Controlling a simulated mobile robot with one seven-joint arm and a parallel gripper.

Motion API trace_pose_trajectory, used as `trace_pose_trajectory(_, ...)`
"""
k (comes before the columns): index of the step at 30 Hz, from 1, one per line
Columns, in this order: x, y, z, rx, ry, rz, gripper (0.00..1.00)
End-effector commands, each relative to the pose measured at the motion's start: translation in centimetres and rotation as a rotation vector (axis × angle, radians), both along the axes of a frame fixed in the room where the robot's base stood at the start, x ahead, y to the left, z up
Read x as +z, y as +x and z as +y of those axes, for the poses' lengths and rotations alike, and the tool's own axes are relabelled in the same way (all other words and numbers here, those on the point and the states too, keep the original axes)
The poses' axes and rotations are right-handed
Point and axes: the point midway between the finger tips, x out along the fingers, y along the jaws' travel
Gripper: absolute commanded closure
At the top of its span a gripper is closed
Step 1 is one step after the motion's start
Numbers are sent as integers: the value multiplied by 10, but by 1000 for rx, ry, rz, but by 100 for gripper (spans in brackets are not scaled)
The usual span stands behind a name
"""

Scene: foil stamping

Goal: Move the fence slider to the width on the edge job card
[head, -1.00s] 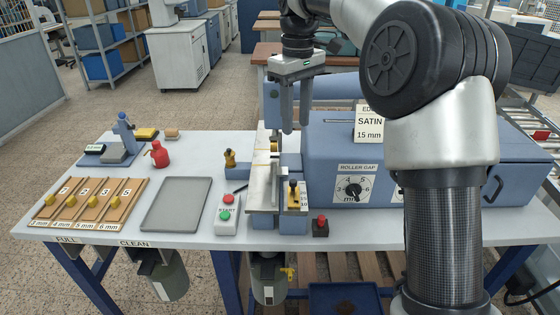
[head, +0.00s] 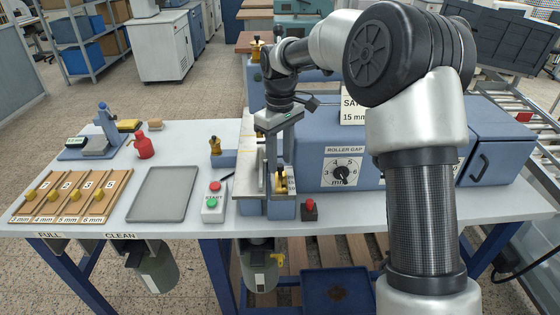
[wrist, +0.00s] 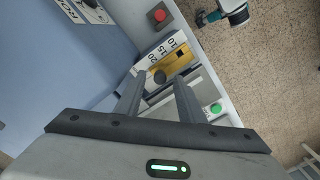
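The fence slider (head: 282,183), a brass block with a dark knob, sits on the front end of the feed table, below my gripper (head: 277,170). In the wrist view the fence slider (wrist: 176,64) lies beside a white scale (wrist: 155,50) with 10, 15 and 20 legible. My gripper (wrist: 160,78) is open there, its fingers apart, with the knob showing between and just beyond the tips. I cannot tell whether they touch it.
A red button (head: 309,206) stands just right of the slider, and a red and green button box (head: 214,202) to its left. The roller gap dial (head: 342,173) is on the machine front. A grey tray (head: 160,194) and shim rack (head: 70,195) lie left.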

Motion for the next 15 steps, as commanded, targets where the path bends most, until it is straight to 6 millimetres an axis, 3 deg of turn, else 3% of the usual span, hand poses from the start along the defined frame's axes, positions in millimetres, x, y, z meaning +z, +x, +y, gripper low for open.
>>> trace_pose_trajectory(12, -11, 0, 0, 0, 1, 1, 64)
trace_pose_trajectory(15, -10, 0, 0, 0, 1, 1, 80)
